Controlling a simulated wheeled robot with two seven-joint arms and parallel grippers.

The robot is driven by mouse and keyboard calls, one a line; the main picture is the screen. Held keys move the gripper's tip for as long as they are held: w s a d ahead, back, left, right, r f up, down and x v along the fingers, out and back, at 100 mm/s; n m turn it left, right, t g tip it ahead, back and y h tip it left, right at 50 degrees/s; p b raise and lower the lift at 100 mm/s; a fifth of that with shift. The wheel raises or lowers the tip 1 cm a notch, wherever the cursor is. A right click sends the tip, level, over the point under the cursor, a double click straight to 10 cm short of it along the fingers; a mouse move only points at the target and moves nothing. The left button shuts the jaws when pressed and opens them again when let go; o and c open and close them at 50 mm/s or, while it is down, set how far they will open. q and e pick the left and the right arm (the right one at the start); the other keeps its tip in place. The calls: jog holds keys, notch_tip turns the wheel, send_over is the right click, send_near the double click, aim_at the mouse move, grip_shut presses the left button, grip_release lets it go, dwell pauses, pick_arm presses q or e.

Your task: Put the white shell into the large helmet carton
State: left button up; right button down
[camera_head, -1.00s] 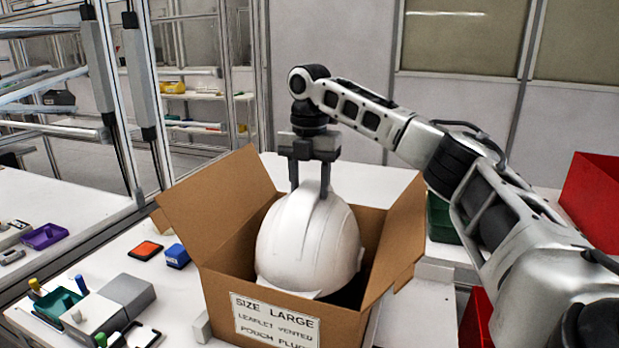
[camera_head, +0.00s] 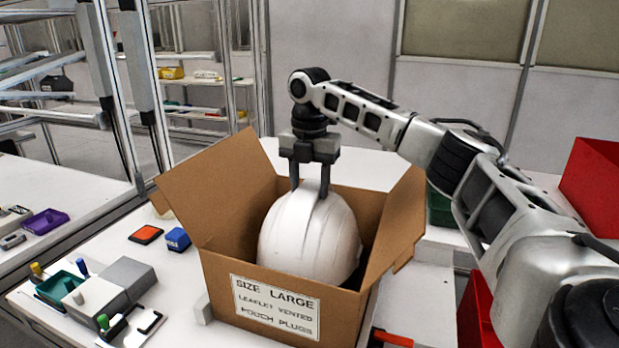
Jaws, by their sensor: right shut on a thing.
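The white shell (camera_head: 305,240) is a smooth helmet dome, crown up, partly down inside the large helmet carton. The carton (camera_head: 222,268) is brown cardboard with its flaps spread open and a "SIZE LARGE" label on its front. My right gripper (camera_head: 310,190) points down from above and is shut on the top of the shell. The shell's lower edge is hidden behind the carton's front wall, so I cannot tell whether it touches the bottom. My left gripper is not in view.
An orange pad (camera_head: 146,234) and a blue block (camera_head: 177,239) lie left of the carton. A grey box (camera_head: 127,275) and a green tray (camera_head: 60,287) stand farther left. A red bin (camera_head: 592,185) is at the right. My right arm crosses above the carton's right side.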

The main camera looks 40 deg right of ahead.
jog(key=shift+s+f+b, duration=0.1)
jog(key=shift+f+b, duration=0.2)
jog(key=shift+f, duration=3.2)
jog(key=c, duration=0.6)
grip_release()
jog(key=shift+a+f, duration=0.1)
jog(key=shift+f, duration=0.05)
jog(key=shift+a, duration=0.1)
jog(key=shift+f, duration=0.1)
notch_tip(320, 180, up, 7)
jog(key=p, duration=0.6)
jog(key=shift+f, duration=0.1)
jog(key=shift+r+b, duration=0.3)
jog(key=shift+r, duration=0.75)
jog(key=shift+d, duration=0.2)
